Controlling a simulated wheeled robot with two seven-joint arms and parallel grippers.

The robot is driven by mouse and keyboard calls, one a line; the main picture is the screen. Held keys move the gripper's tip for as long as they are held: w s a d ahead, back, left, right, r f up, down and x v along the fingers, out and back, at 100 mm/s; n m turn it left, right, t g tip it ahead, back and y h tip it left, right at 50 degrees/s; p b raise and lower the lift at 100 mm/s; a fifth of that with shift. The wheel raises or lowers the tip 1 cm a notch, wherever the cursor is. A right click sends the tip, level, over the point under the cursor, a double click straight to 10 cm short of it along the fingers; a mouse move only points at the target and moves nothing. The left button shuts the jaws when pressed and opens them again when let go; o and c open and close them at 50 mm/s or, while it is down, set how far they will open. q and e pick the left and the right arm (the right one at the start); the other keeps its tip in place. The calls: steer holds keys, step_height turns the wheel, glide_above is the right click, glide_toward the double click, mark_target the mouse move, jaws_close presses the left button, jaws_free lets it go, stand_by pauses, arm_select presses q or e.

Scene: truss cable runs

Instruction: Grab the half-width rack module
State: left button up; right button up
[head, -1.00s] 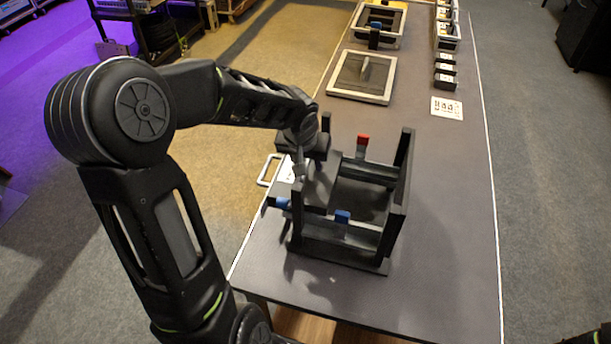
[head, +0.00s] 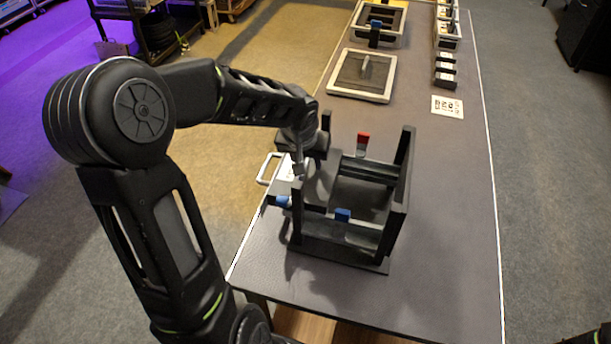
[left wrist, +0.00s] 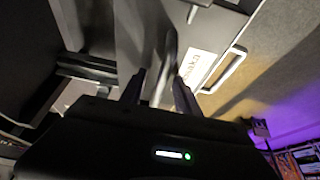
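A black open rack frame (head: 398,190) stands on the near part of the table. A dark grey panel (head: 322,184) at its left side looks like the half-width rack module, but my arm partly covers it. My left gripper (head: 300,170) is at the left side of the frame, beside this panel. In the left wrist view my left gripper (left wrist: 160,88) has its two fingers apart, with a grey curved handle (left wrist: 168,58) between them. Visible gaps show the fingers are not closed on it.
Blue tabs (head: 342,215) and a red tab (head: 362,143) sit on the frame. A light handle (head: 267,168) sticks out at the table's left edge. A framed tray (head: 387,98) and small black holders (head: 445,72) lie farther back. The table right of the frame is clear.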

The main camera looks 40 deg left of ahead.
stand_by(0.6)
arm_select(q)
steer(key=shift+f, duration=0.1)
jaws_close()
stand_by(1.1)
